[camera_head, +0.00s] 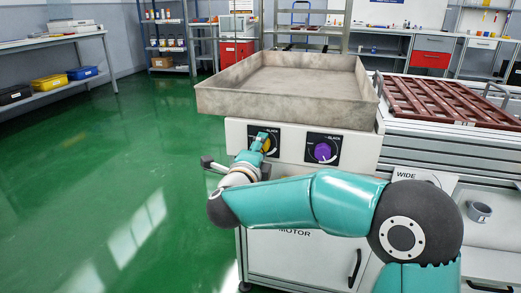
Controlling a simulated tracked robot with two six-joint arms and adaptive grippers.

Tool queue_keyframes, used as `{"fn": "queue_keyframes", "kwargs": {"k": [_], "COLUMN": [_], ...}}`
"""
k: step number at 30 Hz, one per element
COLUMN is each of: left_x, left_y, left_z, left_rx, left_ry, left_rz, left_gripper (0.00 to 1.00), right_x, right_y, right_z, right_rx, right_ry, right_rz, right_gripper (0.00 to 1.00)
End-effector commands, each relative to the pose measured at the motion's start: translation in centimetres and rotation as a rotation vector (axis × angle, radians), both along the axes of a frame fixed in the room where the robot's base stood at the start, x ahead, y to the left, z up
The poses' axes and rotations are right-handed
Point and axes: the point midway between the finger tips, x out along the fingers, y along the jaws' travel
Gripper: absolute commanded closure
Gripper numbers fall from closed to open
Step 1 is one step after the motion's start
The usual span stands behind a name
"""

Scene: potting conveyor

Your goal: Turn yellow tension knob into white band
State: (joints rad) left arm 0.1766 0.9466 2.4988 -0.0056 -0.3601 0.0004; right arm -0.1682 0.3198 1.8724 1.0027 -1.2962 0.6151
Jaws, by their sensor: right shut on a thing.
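The yellow tension knob (267,145) is on the left dial of the pale front panel (290,150), below the tray. My right gripper (262,140) is shut on this knob, reaching it from the front left. The gripper's teal fingers hide part of the knob and its pointer. A little of the dial's white band shows at the knob's right side; I cannot tell where the knob points against it. A purple knob (322,151) sits on the matching dial to the right. My left gripper is not in view.
A grey, high-walled tray (285,108) stands on top of the machine. Shelves with boxes stand behind. The green floor at the left is clear.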

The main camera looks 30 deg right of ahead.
Motion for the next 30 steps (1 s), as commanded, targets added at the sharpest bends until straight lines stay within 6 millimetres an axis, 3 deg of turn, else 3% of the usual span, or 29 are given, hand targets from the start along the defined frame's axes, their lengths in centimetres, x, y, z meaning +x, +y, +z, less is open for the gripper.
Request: {"fn": "queue_keyframes", "kwargs": {"k": [3,4,8,20,30], "left_x": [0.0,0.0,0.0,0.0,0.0], "left_y": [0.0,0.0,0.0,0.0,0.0], "left_z": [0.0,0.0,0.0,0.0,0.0], "left_rx": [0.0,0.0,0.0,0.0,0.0], "left_ry": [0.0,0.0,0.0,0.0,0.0], "left_rz": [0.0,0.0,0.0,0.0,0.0], "left_gripper": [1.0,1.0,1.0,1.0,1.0], "right_x": [-0.1,-0.1,-0.1,-0.3,-3.8], "right_y": [0.0,0.0,0.0,0.4,4.6], "right_z": [-0.5,-0.5,-0.4,-0.2,-0.2], "right_rx": [0.005,0.005,0.004,0.002,0.002], "right_ry": [0.01,0.01,0.01,0.005,0.005], "right_rz": [-0.003,-0.003,-0.003,0.0,0.004], "right_gripper": [0.94,0.54,0.34,0.34,0.34]}}
